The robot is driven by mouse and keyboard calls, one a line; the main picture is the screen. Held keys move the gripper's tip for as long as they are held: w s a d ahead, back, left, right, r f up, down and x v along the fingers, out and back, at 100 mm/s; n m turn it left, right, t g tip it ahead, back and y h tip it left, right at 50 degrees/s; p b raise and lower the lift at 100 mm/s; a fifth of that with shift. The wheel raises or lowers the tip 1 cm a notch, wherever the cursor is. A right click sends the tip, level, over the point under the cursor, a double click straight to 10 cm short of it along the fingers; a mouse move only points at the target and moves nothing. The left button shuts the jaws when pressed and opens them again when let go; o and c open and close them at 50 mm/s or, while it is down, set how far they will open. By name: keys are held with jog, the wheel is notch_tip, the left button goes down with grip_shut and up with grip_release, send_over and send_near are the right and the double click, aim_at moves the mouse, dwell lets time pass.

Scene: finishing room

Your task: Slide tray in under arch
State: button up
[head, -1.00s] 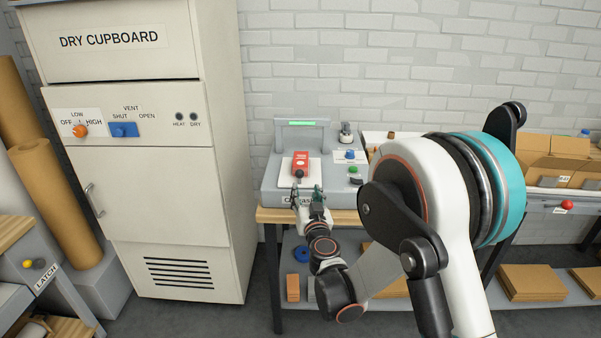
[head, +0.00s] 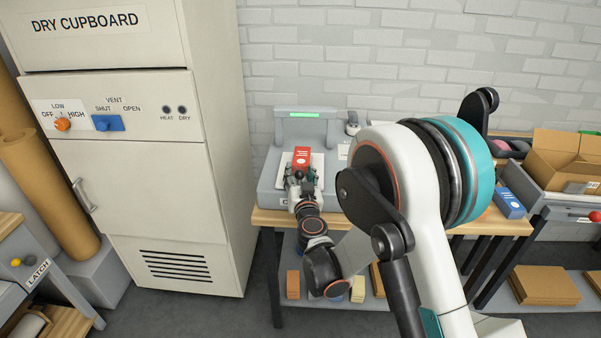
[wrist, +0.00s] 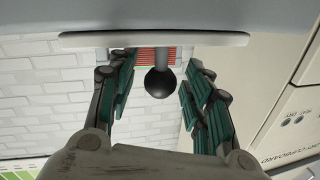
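The white tray (head: 316,176) lies on the grey machine in front of its grey arch (head: 335,128), which has a green strip on top. A red box (head: 303,157) with a white label stands on the tray. My gripper (head: 300,180) is at the tray's near edge. In the wrist view the tray's edge (wrist: 80,40) runs across the top. A round black knob (wrist: 160,82) on a grey stem sits between the fingers of my gripper (wrist: 157,88). The fingers are spread, with gaps on both sides of the knob. Part of the red box (wrist: 146,60) shows behind it.
The dry cupboard (head: 140,190) stands close on the left. My arm hides the machine's right part. To the right are a blue box (head: 508,203) and an open cardboard box (head: 560,160). A shelf below the bench holds several small items.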

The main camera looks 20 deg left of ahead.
aim_at(302, 159)
grip_shut()
jog(key=x, duration=0.2)
jog(key=d+x, duration=0.1)
jog(key=x, duration=0.5)
jog(key=shift+w+d, duration=0.2)
jog(key=shift+w, duration=0.15)
grip_release()
jog(key=v, duration=1.2)
jog(key=shift+c, duration=0.3)
